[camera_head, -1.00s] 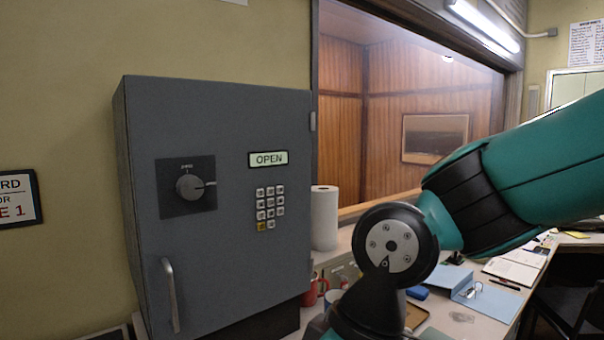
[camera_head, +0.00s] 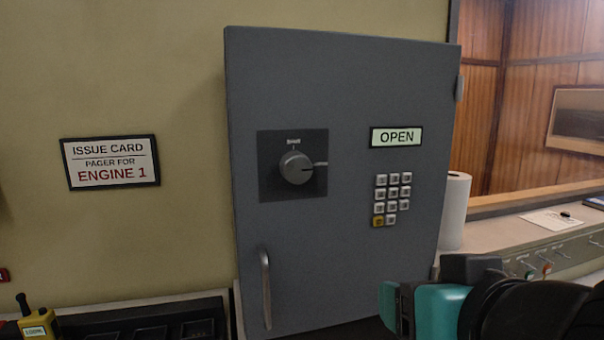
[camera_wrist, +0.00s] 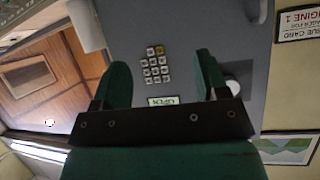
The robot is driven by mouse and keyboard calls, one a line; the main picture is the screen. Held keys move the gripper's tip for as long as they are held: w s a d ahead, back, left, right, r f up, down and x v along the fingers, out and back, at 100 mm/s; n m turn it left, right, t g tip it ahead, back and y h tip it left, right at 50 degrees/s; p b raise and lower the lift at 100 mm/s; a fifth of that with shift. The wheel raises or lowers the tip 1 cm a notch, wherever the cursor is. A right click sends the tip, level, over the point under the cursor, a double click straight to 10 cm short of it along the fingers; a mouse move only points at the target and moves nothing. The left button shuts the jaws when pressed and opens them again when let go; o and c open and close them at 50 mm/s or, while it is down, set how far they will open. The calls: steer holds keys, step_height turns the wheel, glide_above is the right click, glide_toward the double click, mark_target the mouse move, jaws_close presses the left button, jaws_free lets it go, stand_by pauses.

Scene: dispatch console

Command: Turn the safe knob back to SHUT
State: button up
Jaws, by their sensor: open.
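The grey safe (camera_head: 345,240) stands against the wall in the head view, its door looking closed. Its round knob (camera_head: 296,168) sits on a dark square plate at the left of the door, with its pointer toward the right; a small label is above it. The display (camera_head: 396,137) reads OPEN. My gripper (camera_head: 392,305) is low at the right in the head view, apart from the safe. In the wrist view my gripper (camera_wrist: 160,80) is open and empty, its fingers spread before the keypad (camera_wrist: 155,65). The knob (camera_wrist: 232,87) is partly hidden behind the right finger there.
A vertical door handle (camera_head: 266,290) sticks out below the knob. A paper roll (camera_head: 454,211) stands right of the safe on the counter. A framed sign (camera_head: 110,162) hangs on the left wall. A yellow handheld device (camera_head: 38,322) is at the lower left.

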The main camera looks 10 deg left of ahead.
steer(key=s+a+r+n+t+y, duration=0.1)
steer(key=s+a+r+t+y, duration=0.35)
steer(key=r, duration=0.55)
steer(key=p, duration=1.4)
glide_toward(299, 168)
steer(key=shift+g+y, duration=0.25)
steer(key=shift+y, duration=0.1)
steer(key=x, duration=0.7)
steer(key=shift+w+d+r, duration=0.15)
steer(key=shift+w+r, duration=0.1)
steer(key=shift+w+a+f, duration=0.2)
steer(key=shift+w+a, duration=0.1)
steer(key=shift+w, duration=0.3)
steer(key=shift+c, duration=0.4)
steer(key=c, duration=0.8)
steer(key=shift+c, duration=0.2)
